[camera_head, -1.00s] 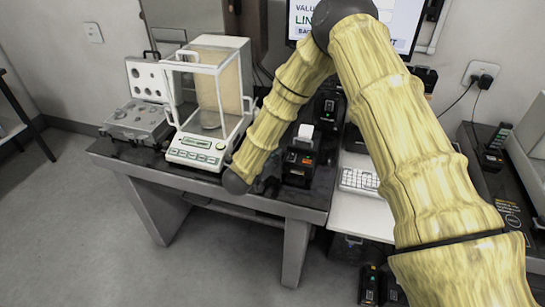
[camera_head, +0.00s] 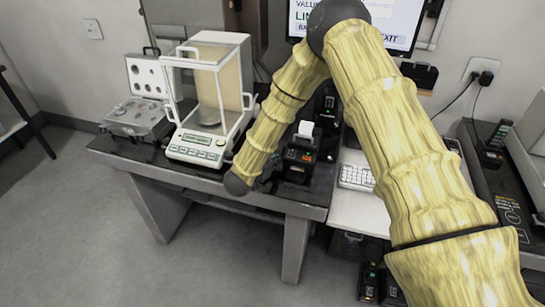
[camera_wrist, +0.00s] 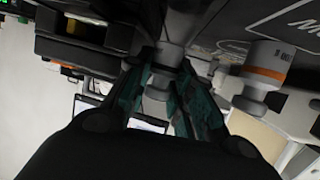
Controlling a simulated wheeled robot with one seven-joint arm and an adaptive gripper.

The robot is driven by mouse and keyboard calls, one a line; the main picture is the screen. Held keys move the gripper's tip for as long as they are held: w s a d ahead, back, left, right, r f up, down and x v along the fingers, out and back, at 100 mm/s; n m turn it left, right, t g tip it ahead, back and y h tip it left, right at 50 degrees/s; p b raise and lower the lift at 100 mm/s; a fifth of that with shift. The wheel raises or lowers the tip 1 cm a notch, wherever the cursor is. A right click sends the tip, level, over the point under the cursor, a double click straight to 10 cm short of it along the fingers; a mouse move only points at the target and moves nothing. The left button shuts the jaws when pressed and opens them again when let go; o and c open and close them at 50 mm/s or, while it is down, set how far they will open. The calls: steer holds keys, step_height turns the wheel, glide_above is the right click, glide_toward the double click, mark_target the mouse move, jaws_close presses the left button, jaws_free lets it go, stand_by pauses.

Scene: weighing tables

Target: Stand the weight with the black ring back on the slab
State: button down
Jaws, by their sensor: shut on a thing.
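My gripper (camera_wrist: 160,92) shows in the wrist view with its teal fingers closed around a grey metal weight (camera_wrist: 181,22). The weight's body extends toward the top of the picture, between and beyond the fingers. A dark surface with white lettering (camera_wrist: 235,22), seemingly the slab, fills the upper right. I cannot tell whether the held weight touches it. A grey weight with an orange ring (camera_wrist: 266,74) is to the right, apart from my fingers. In the head view, my arm hides most of the gripper area.
In the head view, a balance with a glass draft shield (camera_head: 203,145) stands on the dark table (camera_head: 300,211). An open weight case (camera_head: 140,117) is at its left. A black label printer (camera_head: 300,155) and a white keyboard (camera_head: 356,177) are close to my arm.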

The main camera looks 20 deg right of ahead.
steer(key=c, duration=1.5)
jaws_free()
steer(key=shift+r, duration=0.35)
steer(key=b+v, duration=0.2)
steer(key=v, duration=1)
steer(key=shift+r, duration=0.2)
